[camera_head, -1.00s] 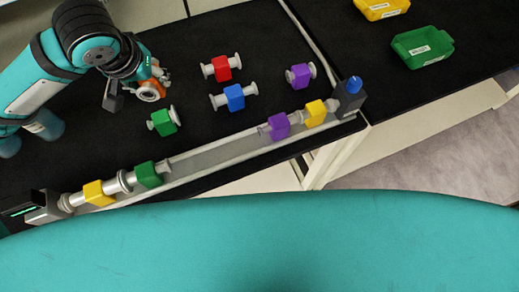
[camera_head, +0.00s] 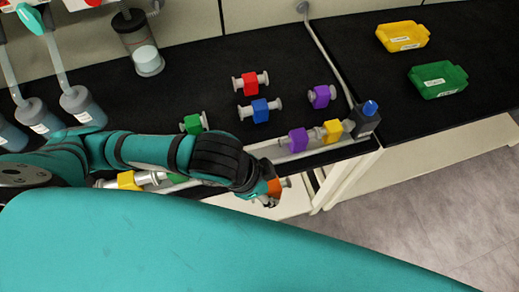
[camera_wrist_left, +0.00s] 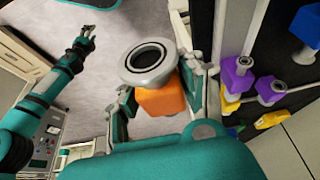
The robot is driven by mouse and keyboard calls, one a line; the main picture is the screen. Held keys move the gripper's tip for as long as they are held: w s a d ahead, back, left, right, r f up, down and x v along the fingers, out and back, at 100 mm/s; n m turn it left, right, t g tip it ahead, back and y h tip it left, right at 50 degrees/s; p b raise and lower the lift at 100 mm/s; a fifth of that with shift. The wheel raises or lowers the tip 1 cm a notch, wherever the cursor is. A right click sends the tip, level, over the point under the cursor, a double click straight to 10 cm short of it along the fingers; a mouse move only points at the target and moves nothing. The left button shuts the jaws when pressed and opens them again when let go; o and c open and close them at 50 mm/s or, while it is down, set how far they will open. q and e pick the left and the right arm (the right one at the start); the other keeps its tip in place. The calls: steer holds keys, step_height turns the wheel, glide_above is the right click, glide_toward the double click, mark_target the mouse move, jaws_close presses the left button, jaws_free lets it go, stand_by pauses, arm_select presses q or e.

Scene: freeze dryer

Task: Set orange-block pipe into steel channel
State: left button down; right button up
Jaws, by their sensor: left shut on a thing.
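My left gripper (camera_head: 270,198) is shut on the orange-block pipe (camera_head: 275,187) and holds it off the table's front edge, on the near side of the steel channel (camera_head: 266,151). In the left wrist view the orange block (camera_wrist_left: 163,104) sits between the fingers, with a round metal flange (camera_wrist_left: 147,62) toward the camera. The channel's right part holds a purple-block pipe (camera_head: 298,140) and a yellow-block pipe (camera_head: 332,131). My left arm hides its middle. My right gripper (camera_wrist_left: 86,34) shows small at the left of the wrist view; its opening is unclear.
Red (camera_head: 250,83), blue (camera_head: 260,111), purple (camera_head: 321,96) and green (camera_head: 193,123) block pipes lie on the black tabletop behind the channel. A grey end block with blue knob (camera_head: 368,117) closes the right end. Yellow (camera_head: 402,37) and green (camera_head: 438,80) bins stand back right.

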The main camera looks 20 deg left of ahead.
arm_select(q)
steer(key=w+a, duration=0.2)
steer(key=w, duration=0.1)
steer(key=w+a, duration=0.2)
steer(key=w, duration=0.2)
steer(key=w+a+f, duration=0.1)
steer(key=w, duration=0.3)
steer(key=shift+w+a+f, duration=0.1)
steer(key=shift+w+a, duration=0.1)
steer(key=shift+a, duration=0.2)
steer(key=shift+w+f, duration=0.1)
steer(key=shift+w, duration=0.15)
step_height(320, 180, down, 3)
steer(key=shift+s+r, duration=0.1)
steer(key=shift+r, duration=0.05)
steer(key=shift+f, duration=0.4)
arm_select(e)
steer(key=shift+s+d+f, duration=0.1)
steer(key=shift+s+f, duration=0.45)
steer(key=shift+f, duration=0.25)
arm_select(q)
steer(key=shift+f, duration=0.15)
steer(key=shift+f, duration=0.45)
steer(key=c, duration=0.8)
jaws_free()
arm_select(e)
steer(key=shift+s, duration=0.1)
